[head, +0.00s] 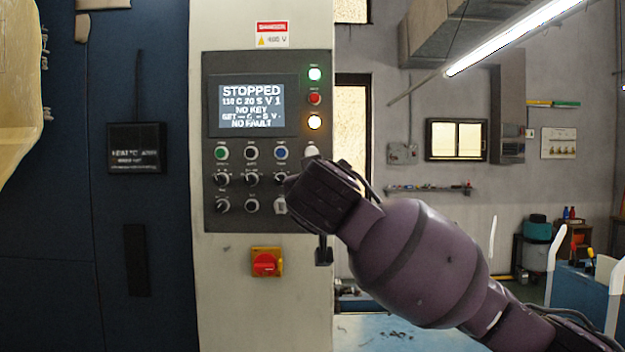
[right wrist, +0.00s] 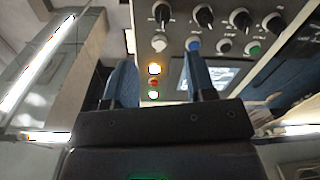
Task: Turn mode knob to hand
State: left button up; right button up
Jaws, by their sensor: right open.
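The grey control panel (head: 208,110) on the white cabinet carries rows of black rotary knobs, among them a knob (head: 222,179) at the left of the upper knob row. Labels are too small to read, so I cannot tell which is the mode knob. Knobs (right wrist: 204,16) also show upside down at the top of the right wrist view. My right gripper (right wrist: 160,78) is open and empty, its two blue fingers apart in front of the panel. In the head view my right wrist hides the fingers and the panel's right-hand knobs. My left gripper is out of view.
The screen (head: 252,105) reads STOPPED, NO KEY, NO FAULT. A red switch (head: 265,263) on a yellow plate sits below the panel. A dark blue wall (head: 90,230) is at left.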

jog(key=w, duration=1)
jog(key=shift+w+a+f, duration=0.15)
jog(key=shift+w+a, duration=0.05)
jog(key=shift+a, duration=0.2)
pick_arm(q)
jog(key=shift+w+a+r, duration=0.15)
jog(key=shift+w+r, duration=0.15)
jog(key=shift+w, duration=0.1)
pick_arm(e)
jog(key=shift+c, duration=0.3)
